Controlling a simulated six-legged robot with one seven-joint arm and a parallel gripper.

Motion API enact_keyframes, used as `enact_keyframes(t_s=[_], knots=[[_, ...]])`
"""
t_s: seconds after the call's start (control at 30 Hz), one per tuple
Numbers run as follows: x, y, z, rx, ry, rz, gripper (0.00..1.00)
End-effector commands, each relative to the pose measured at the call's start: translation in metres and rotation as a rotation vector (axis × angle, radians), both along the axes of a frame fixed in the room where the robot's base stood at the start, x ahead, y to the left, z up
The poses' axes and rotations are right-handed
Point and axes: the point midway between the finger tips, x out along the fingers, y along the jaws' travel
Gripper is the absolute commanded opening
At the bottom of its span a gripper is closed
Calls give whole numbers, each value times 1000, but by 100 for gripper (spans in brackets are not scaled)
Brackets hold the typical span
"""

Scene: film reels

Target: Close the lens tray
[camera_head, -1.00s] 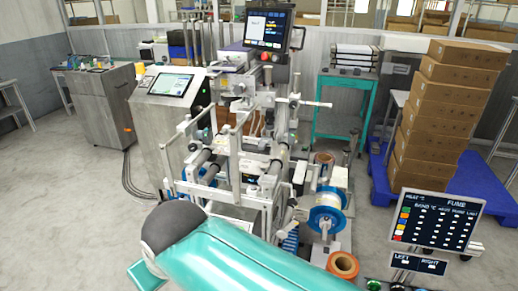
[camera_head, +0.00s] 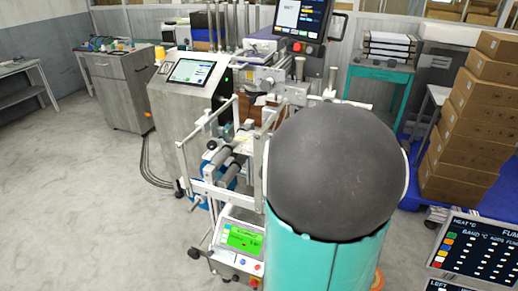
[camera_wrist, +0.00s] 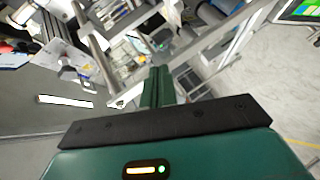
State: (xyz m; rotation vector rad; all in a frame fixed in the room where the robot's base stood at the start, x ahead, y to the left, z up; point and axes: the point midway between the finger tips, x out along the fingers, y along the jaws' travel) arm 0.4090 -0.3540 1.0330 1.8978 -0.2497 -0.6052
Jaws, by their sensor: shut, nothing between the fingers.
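I cannot make out a lens tray for certain in either view. In the wrist view my gripper (camera_wrist: 158,72) shows its two green fingers together, shut with nothing between them. They point toward a blurred, tilted view of metal frames and machine parts (camera_wrist: 125,55). I cannot tell whether the fingers touch anything. In the head view my teal and dark grey arm covers the right part of the machine (camera_head: 235,165), and my gripper is hidden.
A steel cabinet with a screen (camera_head: 195,72) stands left of the machine. A green-screen unit (camera_head: 242,240) sits low in front. Stacked cartons (camera_head: 470,130) and a teal trolley (camera_head: 378,72) stand to the right. The floor at left (camera_head: 70,190) is clear.

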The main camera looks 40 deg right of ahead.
Motion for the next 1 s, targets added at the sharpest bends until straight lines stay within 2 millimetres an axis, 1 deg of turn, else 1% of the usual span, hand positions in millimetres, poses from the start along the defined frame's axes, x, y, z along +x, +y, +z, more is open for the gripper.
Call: enact_keyframes(t_s=[0.03, 0.1, 0.2, 0.33, 0.4, 0.47, 0.57, 0.67, 0.77, 1.0], knots=[[-11, -15, -12, -46, -4, 13, 0], [-25, -29, -24, -127, -22, 48, 0], [-50, -44, -40, -235, -56, 92, 0], [-78, -53, -52, -341, -103, 126, 0], [-87, -54, -55, -374, -122, 137, 0], [-91, -55, -56, -393, -132, 142, 0], [-88, -57, -56, -404, -139, 146, 0], [-77, -61, -56, -404, -139, 147, 0], [-60, -68, -56, -404, -139, 147, 0], [-14, -86, -56, -403, -140, 148, 0]])
